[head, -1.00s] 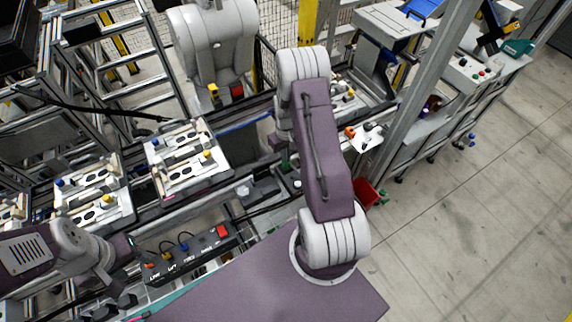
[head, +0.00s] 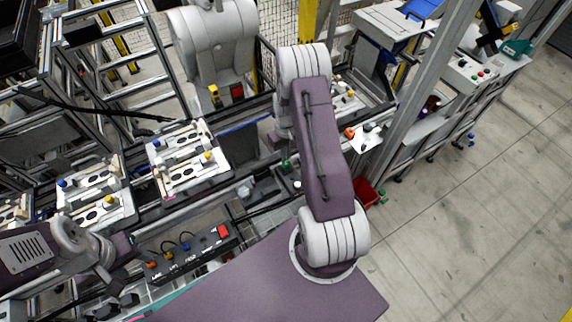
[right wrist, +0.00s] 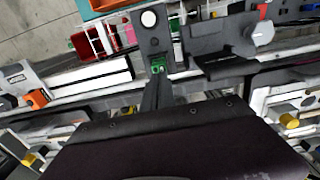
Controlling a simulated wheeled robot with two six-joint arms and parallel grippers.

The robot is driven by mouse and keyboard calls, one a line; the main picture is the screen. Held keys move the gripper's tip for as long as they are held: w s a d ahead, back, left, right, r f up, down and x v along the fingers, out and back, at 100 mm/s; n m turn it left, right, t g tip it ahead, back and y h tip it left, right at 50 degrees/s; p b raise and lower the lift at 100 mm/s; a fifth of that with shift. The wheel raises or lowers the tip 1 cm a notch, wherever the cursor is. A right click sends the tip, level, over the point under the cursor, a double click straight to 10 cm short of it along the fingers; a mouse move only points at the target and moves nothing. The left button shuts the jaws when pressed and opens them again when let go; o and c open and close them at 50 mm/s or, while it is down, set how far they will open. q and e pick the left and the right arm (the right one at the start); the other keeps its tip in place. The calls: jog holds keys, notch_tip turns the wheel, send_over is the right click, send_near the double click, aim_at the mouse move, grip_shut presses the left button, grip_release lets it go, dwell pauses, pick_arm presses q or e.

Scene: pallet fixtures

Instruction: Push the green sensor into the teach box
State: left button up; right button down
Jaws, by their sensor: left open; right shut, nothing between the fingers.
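The small green sensor (right wrist: 157,66) sits at the lower end of an upright dark grey block with a white round button, which I take to be the teach box (right wrist: 150,38). How deep the sensor sits in it cannot be told. My right gripper (right wrist: 157,94) is shut and empty, its dark fingertips close below the sensor; contact cannot be made out. In the head view a green piece (head: 287,165) shows beside my right arm, which hides most of that gripper. My left gripper (head: 134,252) is open, near the left end of a black button box, its fingers hard to see.
The black button box (head: 190,254) with a red button lies in front of the rail. Pallets (head: 188,160) with white fixtures stand at the left. A grey post (head: 425,95) stands at the right.

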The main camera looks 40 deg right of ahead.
notch_tip(320, 180, up, 5)
jog(key=p, duration=0.3)
jog(key=shift+r+p, duration=0.2)
jog(key=shift+p, duration=0.1)
jog(key=w+a+n+t+b, duration=0.2)
jog(key=w+a+b, duration=0.3)
jog(key=b, duration=0.2)
jog(key=shift+n, duration=0.5)
jog(key=s+a+b, duration=0.1)
jog(key=a+b, duration=0.1)
jog(key=s+a+b, duration=0.1)
jog(key=a+b, duration=0.1)
jog(key=a, duration=0.1)
jog(key=s+a+r+b, duration=0.1)
jog(key=a+b, duration=0.1)
jog(key=shift+s+a, duration=0.35)
jog(key=s+a+f+m+b, duration=0.2)
jog(key=s+a, duration=0.2)
jog(key=s, duration=1)
jog(key=shift+a+g, duration=0.2)
jog(key=shift+g, duration=0.2)
